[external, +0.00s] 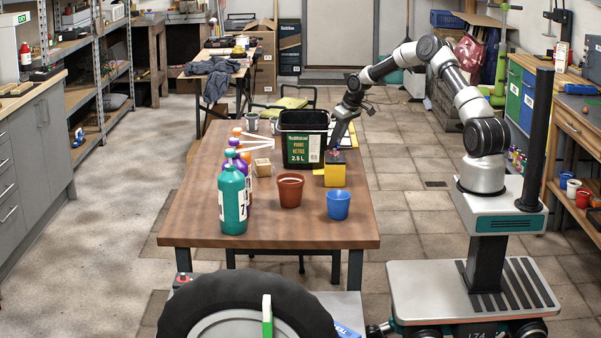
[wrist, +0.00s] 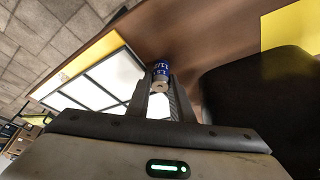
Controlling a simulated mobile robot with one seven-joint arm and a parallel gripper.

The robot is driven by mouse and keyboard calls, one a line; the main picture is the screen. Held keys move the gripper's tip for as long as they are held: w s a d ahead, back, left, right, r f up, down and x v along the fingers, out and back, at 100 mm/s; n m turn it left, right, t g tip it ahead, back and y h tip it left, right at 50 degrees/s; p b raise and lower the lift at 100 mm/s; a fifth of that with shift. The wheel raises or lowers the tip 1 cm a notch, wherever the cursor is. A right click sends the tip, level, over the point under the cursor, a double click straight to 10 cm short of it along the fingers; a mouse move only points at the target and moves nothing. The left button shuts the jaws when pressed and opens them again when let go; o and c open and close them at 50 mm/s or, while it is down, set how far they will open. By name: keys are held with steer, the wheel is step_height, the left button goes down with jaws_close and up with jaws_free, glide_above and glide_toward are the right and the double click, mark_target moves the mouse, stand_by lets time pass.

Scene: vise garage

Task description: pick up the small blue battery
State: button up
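The small blue battery (wrist: 161,70) shows in the wrist view, its round metal end facing the camera. My gripper (wrist: 161,84) has one finger on each side of it, close against its sides, so the fingers look shut on it. In the external view my gripper (external: 335,150) points down over the wooden table, just above or beside a yellow box (external: 335,176). The battery is too small to make out clearly there. I cannot tell whether the battery is clear of the surface under it.
The table's front right corner is clear.

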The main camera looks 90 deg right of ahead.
jaws_close()
